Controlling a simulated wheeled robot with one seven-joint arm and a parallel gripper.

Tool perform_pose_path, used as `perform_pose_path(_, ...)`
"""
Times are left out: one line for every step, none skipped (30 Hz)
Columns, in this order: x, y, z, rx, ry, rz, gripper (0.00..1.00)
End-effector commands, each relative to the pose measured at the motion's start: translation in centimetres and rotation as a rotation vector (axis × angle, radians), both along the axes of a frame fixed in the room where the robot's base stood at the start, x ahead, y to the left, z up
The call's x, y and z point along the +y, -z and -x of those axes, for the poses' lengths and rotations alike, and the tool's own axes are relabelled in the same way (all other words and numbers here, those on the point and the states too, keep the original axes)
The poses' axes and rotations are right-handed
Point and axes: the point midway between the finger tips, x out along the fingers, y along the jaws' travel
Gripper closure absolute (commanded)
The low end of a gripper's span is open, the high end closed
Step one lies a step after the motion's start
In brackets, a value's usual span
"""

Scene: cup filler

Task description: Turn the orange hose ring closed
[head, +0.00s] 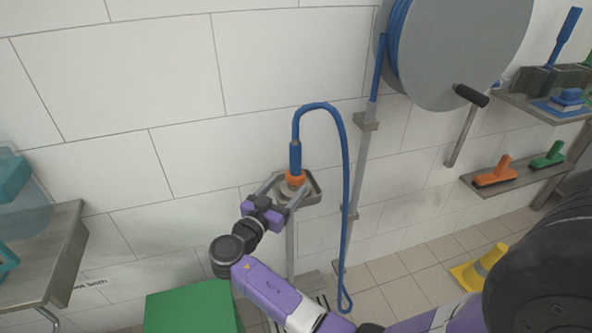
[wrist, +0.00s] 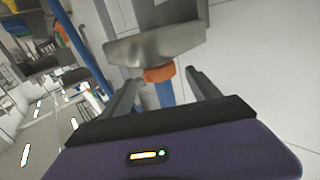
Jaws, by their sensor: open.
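The orange hose ring (head: 295,179) sits at the lower end of the blue hose (head: 295,158), just above a grey metal fitting on the wall. In the wrist view the ring (wrist: 159,74) shows between my fingers, against a worn metal piece (wrist: 155,45), with the blue hose running down from it. My gripper (head: 288,188) is open, its fingers on either side of the ring. In the wrist view my gripper (wrist: 162,80) shows a gap between each finger and the ring. Contact cannot be made out in the head view.
The hose loops up and hangs down to the right of the ring. A grey hose reel (head: 460,50) with a crank (head: 466,125) is mounted at upper right. Shelves with brushes (head: 493,172) are at right, a metal table (head: 45,250) at left, a green box (head: 190,308) below.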

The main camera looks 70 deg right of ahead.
Motion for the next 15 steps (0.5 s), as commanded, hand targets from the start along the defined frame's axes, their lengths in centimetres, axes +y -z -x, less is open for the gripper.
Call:
perform_pose_path(-0.9,-0.1,0.2,-0.001,0.004,0.001,0.29)
perform_pose_path(-1.4,-0.1,0.3,-0.001,0.005,0.001,0.29)
perform_pose_path(-2.1,-0.1,0.3,0.000,0.004,0.001,0.29)
perform_pose_path(-2.6,-0.2,0.3,0.000,0.005,0.002,0.29)
perform_pose_path(-3.0,-0.2,0.4,0.000,0.005,0.002,0.29)
perform_pose_path(-3.6,-0.2,0.4,0.001,0.004,0.002,0.29)
perform_pose_path(-4.0,-0.1,0.5,0.001,0.004,0.002,0.29)
perform_pose_path(-4.4,-0.1,0.5,0.002,0.005,0.002,0.29)
perform_pose_path(-4.8,-0.1,0.5,0.002,0.003,0.002,0.29)
perform_pose_path(-5.1,-0.1,0.5,0.002,0.003,0.002,0.29)
perform_pose_path(-5.4,-0.1,0.5,0.001,0.003,0.002,0.29)
perform_pose_path(-5.7,-0.1,0.6,0.001,0.003,0.002,0.29)
perform_pose_path(-5.8,-0.1,0.6,0.000,0.003,0.002,0.29)
perform_pose_path(-6.0,-0.1,0.6,0.000,0.003,0.002,0.29)
perform_pose_path(-6.1,-0.1,0.6,0.000,0.002,0.002,0.29)
